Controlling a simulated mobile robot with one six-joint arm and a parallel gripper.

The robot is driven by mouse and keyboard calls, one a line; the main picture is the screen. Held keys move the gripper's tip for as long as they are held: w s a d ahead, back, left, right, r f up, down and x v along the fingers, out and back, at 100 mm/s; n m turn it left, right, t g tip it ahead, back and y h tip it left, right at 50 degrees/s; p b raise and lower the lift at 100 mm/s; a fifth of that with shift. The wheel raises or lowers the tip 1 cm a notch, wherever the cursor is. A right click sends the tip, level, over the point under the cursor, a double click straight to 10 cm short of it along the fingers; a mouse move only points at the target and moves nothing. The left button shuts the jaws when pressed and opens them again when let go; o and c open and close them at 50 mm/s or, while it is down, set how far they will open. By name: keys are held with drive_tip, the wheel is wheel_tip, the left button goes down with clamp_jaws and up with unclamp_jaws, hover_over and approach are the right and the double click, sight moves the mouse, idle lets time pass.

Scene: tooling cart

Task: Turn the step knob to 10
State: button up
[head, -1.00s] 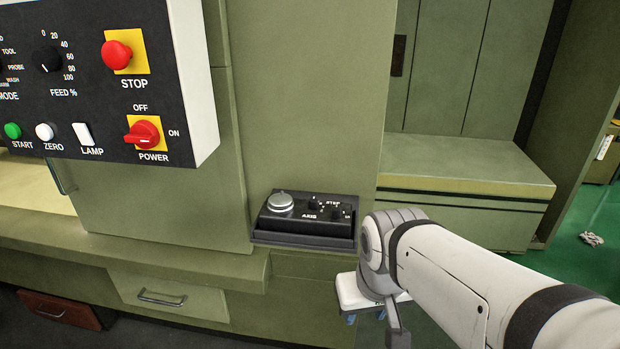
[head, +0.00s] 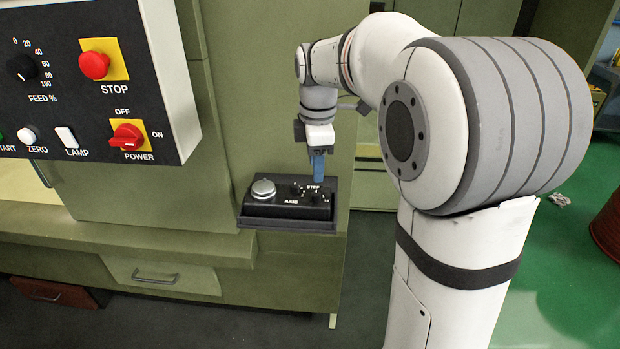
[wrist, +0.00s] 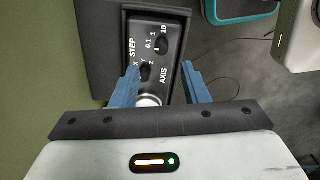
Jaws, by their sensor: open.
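The step knob (wrist: 161,46) is a small dark knob on the black control box (head: 262,209), beside the STEP label and the marks 0.1, 1 and 10. I cannot clearly tell which mark it points to. The axis knob (wrist: 146,72) sits below it in the wrist view. My gripper (head: 317,170) points down over the right part of the box. In the wrist view its blue fingers (wrist: 160,70) are apart and empty, with the axis knob between the tips and the step knob just beyond them.
A silver dial (head: 263,188) is at the box's left end. The box sits on a dark shelf (head: 290,226) against the green cabinet. A control panel (head: 150,90) with a red stop button and power switch juts out at upper left.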

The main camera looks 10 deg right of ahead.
sight(315, 193)
wheel_tip(315, 193, down, 7)
drive_tip(key=shift+w+f+p, duration=0.15)
drive_tip(key=shift+f+p, duration=0.05)
drive_tip(key=shift+p, duration=0.15)
clamp_jaws()
drive_tip(key=shift+a, duration=0.15)
idle(0.4)
